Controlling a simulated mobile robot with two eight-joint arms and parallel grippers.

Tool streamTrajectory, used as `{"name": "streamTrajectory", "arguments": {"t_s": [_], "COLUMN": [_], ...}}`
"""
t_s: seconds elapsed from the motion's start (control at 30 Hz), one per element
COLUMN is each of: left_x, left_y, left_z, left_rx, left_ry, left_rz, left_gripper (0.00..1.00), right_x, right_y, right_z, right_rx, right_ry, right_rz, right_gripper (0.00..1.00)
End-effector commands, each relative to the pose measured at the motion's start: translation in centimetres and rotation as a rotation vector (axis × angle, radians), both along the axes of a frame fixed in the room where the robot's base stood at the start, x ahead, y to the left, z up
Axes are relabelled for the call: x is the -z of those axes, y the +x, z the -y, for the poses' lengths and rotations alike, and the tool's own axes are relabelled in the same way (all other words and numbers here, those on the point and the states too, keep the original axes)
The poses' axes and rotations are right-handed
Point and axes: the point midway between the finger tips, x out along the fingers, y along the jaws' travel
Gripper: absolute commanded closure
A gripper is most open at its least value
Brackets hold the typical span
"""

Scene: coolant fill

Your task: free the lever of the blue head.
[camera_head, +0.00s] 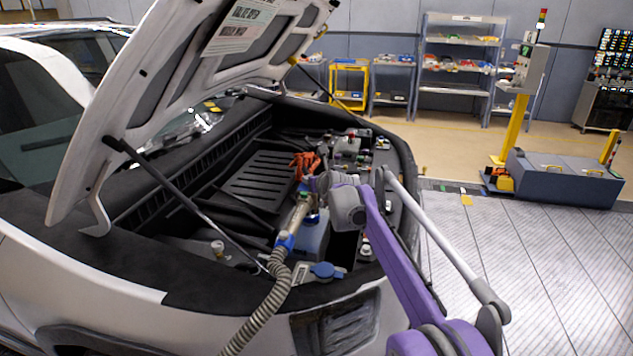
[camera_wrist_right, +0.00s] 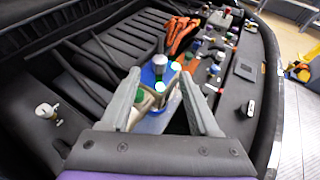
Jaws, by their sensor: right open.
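The blue head (camera_wrist_right: 158,74) shows in the right wrist view, with a silver knob above it and a green part (camera_wrist_right: 138,97) at its left. I cannot tell which part is the lever. My right gripper (camera_wrist_right: 161,82) is open, its two grey fingers on either side of the head; contact cannot be told. In the head view, the right gripper (camera_head: 322,184) is at the top of a tan and metal filling tool (camera_head: 298,214). Its ribbed hose (camera_head: 268,305) hangs over the car's front edge. My left gripper is not in view.
The tool stands in the open engine bay under a raised bonnet (camera_head: 150,95) with a prop strut (camera_head: 190,205). Orange cables (camera_head: 303,163) lie behind it. A blue cap (camera_head: 323,270) lies near the front edge.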

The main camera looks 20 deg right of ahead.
Motion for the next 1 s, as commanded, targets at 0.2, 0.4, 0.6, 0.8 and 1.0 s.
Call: {"name": "streamTrajectory", "arguments": {"t_s": [0.2, 0.4, 0.6, 0.8, 1.0], "left_x": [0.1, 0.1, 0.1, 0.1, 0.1], "left_y": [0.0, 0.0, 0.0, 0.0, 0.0], "left_z": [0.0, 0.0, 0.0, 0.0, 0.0], "left_rx": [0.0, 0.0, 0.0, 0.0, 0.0], "left_ry": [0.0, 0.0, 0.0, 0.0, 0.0], "left_rz": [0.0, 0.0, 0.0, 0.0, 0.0], "left_gripper": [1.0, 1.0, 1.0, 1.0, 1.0], "right_x": [-0.2, -0.2, 0.0, 2.0, 5.2], "right_y": [-0.6, -0.6, -2.6, -10.0, -17.4], "right_z": [-0.1, -0.1, -2.1, -7.4, -11.1], "right_rx": [0.0, 0.0, -0.09, -0.417, -0.763], "right_ry": [0.0, 0.0, -0.137, -0.599, -1.04], "right_rz": [0.0, 0.0, -0.06, -0.233, -0.359], "right_gripper": [0.38, 0.42, 0.78, 1.0, 1.0]}}
